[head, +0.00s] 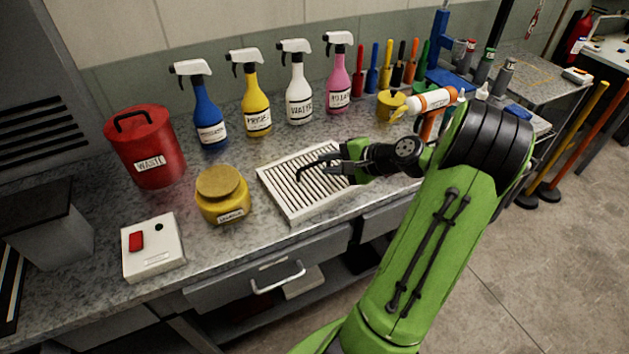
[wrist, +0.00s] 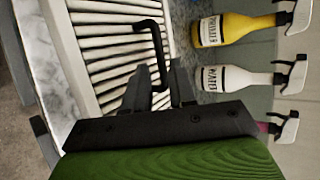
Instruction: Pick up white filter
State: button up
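The white filter (head: 285,188) is a flat slatted panel in a white frame, lying on the grey countertop. A black bar handle (head: 310,168) stands up from its slats; the handle also shows in the wrist view (wrist: 154,38). My gripper (head: 338,162) is over the right part of the filter, at the handle's near end. In the wrist view my gripper (wrist: 159,82) has its two dark fingers spread apart, with one end of the handle appearing between them. I cannot tell whether either finger touches the handle. My arm and gripper hide the filter's right corner.
A yellow jar (head: 223,196) stands close left of the filter. A red waste bin (head: 147,148) and a white box with a red button (head: 152,247) are farther left. Several spray bottles, including a white one (head: 299,97), line the back wall. The counter's front edge is near the filter.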

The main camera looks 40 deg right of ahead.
aim_at(316, 164)
jog(key=x, duration=0.4)
jog(key=shift+w+b, duration=0.1)
jog(key=shift+b, duration=0.25)
jog(key=shift+r, duration=0.1)
grip_shut()
dwell(0.8)
